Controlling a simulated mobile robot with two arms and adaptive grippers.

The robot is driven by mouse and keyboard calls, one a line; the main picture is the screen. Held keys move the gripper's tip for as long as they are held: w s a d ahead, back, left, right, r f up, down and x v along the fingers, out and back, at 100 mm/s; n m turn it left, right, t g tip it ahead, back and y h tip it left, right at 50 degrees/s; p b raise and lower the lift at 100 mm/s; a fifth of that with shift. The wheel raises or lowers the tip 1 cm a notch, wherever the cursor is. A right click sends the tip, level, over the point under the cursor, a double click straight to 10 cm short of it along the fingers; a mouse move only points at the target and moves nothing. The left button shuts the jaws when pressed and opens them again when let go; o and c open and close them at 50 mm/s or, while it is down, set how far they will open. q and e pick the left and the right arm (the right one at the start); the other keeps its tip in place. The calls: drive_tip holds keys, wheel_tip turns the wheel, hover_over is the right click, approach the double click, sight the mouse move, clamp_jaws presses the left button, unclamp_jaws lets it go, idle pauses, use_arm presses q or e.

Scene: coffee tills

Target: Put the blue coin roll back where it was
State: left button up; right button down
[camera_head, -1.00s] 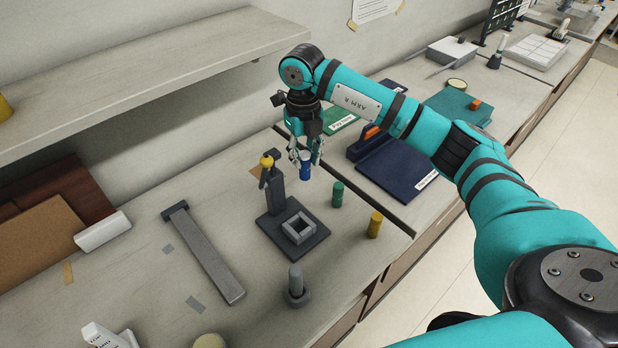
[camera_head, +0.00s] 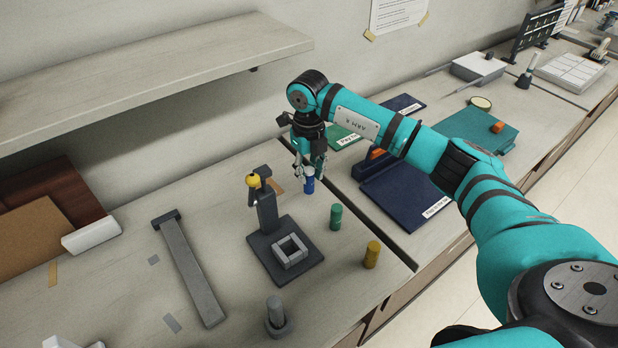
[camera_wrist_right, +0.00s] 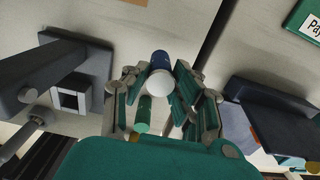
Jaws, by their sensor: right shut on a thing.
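The blue coin roll (camera_head: 308,185) is upright between the fingers of my right gripper (camera_head: 309,174). My right gripper is shut on it, behind and to the right of the dark press-like stand (camera_head: 262,245). In the right wrist view the blue roll (camera_wrist_right: 161,60) shows its pale end towards the camera, between the fingers (camera_wrist_right: 160,76). Whether its lower end touches the counter I cannot tell. A green roll (camera_head: 336,217) and a yellow roll (camera_head: 371,254) stand upright nearer the front. My left gripper is not in view.
The stand has a yellow-knobbed lever (camera_head: 253,180) and a square grey frame (camera_head: 290,250) on its base. A grey bar (camera_head: 190,270) lies left; a grey post (camera_head: 276,312) stands in front. A navy folder or pad (camera_head: 405,195) lies beyond the counter seam.

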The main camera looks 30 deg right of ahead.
sight(309, 180)
wheel_tip(309, 180, down, 2)
drive_tip(key=shift+s+a+f+p, duration=0.1)
drive_tip(key=shift+f+p, duration=0.1)
drive_tip(key=shift+p, duration=0.1)
drive_tip(key=shift+f, duration=0.3)
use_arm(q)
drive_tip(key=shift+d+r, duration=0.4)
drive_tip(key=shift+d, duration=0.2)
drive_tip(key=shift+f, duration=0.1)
use_arm(e)
drive_tip(key=shift+f, duration=0.1)
drive_tip(key=c, duration=1.5)
unclamp_jaws()
drive_tip(key=shift+f, duration=0.1)
drive_tip(key=shift+c, duration=0.2)
drive_tip(key=o, duration=0.5)
drive_tip(key=shift+c, duration=0.2)
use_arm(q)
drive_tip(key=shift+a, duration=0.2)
